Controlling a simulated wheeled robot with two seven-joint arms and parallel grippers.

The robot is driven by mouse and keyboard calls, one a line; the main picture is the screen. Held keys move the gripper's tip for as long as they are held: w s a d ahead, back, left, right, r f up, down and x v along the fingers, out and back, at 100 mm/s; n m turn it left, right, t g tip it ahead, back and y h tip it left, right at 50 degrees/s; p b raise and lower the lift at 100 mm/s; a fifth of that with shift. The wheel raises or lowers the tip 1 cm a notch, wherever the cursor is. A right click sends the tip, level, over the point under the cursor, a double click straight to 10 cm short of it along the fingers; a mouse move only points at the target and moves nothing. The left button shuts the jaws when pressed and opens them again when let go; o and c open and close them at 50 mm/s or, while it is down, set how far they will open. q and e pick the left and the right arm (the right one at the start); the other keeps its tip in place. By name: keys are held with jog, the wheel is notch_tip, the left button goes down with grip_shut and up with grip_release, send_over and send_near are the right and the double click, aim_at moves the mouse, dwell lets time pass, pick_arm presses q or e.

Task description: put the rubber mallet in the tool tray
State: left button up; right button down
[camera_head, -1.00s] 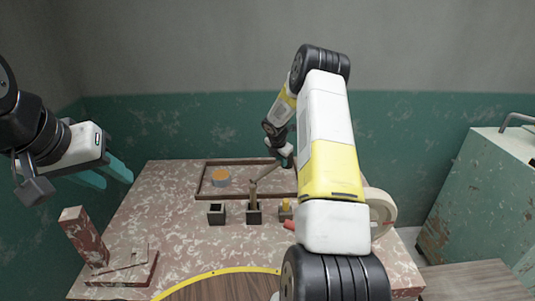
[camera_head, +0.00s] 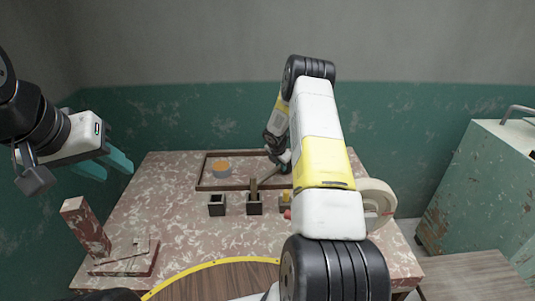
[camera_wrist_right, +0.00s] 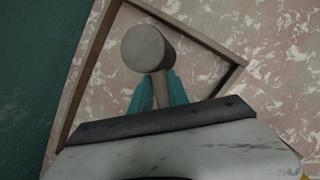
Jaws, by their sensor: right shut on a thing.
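The rubber mallet has a grey cylindrical head (camera_wrist_right: 145,48), and its handle (camera_wrist_right: 160,90) is between the teal fingers of my right gripper (camera_wrist_right: 158,92). In the head view my right gripper (camera_head: 280,163) is over the right part of the tool tray, partly hidden by my arm. The tool tray is a shallow brown-rimmed rectangle (camera_head: 225,188) at the back of the table; its rim also shows in the right wrist view (camera_wrist_right: 85,65). The mallet appears above the tray; its exact height is unclear. My left gripper (camera_head: 105,166) is open and empty, left of the table.
Small dark square holders (camera_head: 217,208) line the tray's front. A reddish block stand (camera_head: 88,230) is at front left, a pale roll (camera_head: 378,200) at right. A green cabinet (camera_head: 490,190) stands at far right.

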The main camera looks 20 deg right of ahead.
jog(key=shift+f, duration=0.45)
dwell(0.5)
jog(key=c, duration=1.2)
grip_release()
jog(key=shift+o, duration=0.2)
jog(key=v, duration=0.7)
jog(key=shift+r, duration=0.35)
